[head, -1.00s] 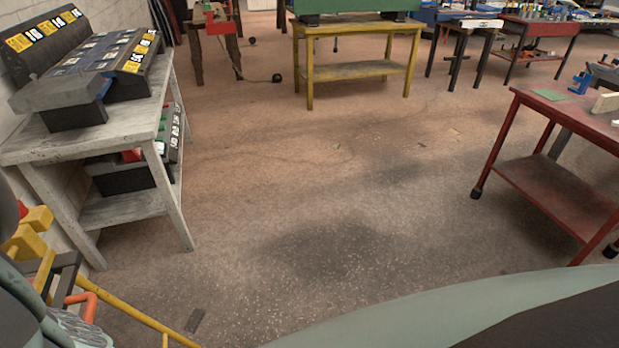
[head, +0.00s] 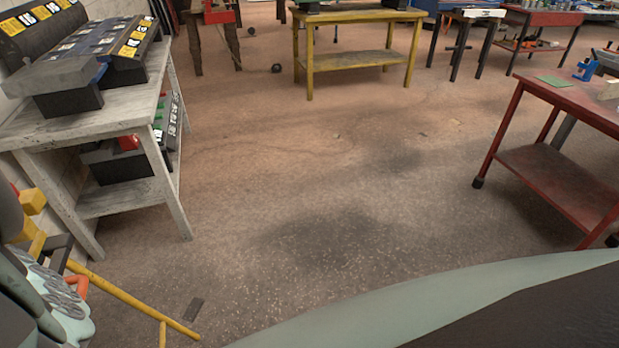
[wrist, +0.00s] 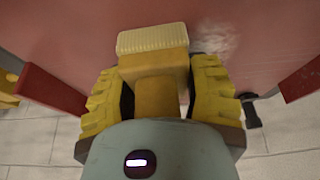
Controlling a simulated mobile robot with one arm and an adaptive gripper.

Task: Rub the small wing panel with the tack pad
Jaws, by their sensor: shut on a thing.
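In the wrist view, my gripper (wrist: 160,92) has yellow ridged fingers, shut on the sides of a tan block with a pale ribbed edge, which looks like the tack pad (wrist: 153,40). The pad's pale edge points away from the palm, over a broad dull red surface (wrist: 80,35). A whitish smudge shows on this surface just right of the pad. I take it to be the small wing panel, but cannot tell for sure. Whether the pad touches it cannot be told. The head view does not clearly show the pad or the panel.
Red bars (wrist: 50,90) flank the surface in the wrist view. In the head view, a grey bench (head: 95,130) with dark bins stands left, a red table (head: 565,95) right and a yellow table (head: 355,60) at the back. Yellow rods (head: 130,297) lie near, lower left.

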